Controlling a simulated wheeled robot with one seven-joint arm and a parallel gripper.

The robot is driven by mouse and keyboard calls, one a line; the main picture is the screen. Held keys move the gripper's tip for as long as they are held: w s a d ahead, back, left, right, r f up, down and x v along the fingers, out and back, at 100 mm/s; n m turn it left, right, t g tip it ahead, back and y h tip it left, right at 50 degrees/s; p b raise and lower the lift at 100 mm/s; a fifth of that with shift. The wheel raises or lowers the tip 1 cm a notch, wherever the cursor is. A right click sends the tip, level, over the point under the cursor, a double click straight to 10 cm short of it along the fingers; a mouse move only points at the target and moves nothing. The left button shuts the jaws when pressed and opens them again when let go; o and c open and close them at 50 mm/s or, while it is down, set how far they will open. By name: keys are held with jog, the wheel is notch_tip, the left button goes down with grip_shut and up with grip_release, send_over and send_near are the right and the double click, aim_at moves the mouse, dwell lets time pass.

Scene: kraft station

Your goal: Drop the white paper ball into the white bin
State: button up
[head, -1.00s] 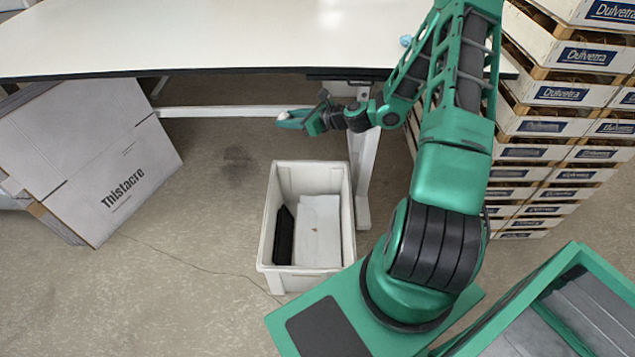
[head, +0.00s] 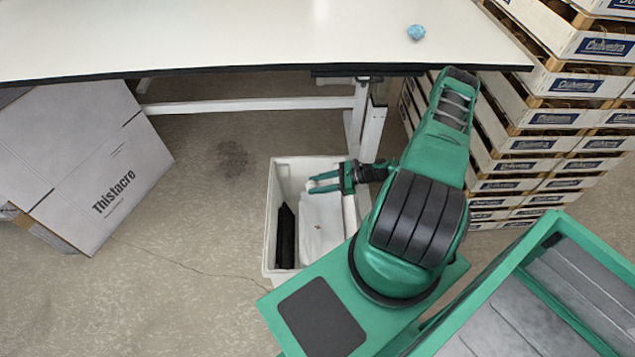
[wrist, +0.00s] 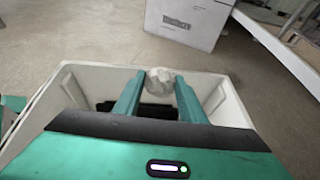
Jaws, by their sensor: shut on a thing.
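The white bin (head: 273,225) stands open on the floor below the table; its rim also shows in the wrist view (wrist: 45,95). The white paper ball (wrist: 159,80) is crumpled and sits between my fingertips in the wrist view. My gripper (head: 312,184) is shut on it and is over the bin opening in the head view; the fingers (wrist: 157,92) point towards the bin's far wall. The ball is hard to pick out in the head view against the pale bin contents.
Inside the bin are a black flat item (head: 286,235) and a white sheet (head: 318,225). A pale blue crumpled ball (head: 416,32) lies on the white table (head: 220,35). A Thistacro box (head: 80,165) leans at left. Stacked Dulvetra crates (head: 555,115) stand at right.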

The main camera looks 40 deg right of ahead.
notch_tip(320, 180, down, 6)
jog(key=shift+s+d+f, duration=0.2)
jog(key=shift+d, duration=0.25)
dwell(0.3)
jog(key=o, duration=1.1)
jog(key=v, duration=1)
jog(key=shift+s+d+r, duration=0.1)
jog(key=shift+s+d, duration=0.15)
jog(key=shift+s, duration=0.05)
jog(key=shift+s, duration=0.1)
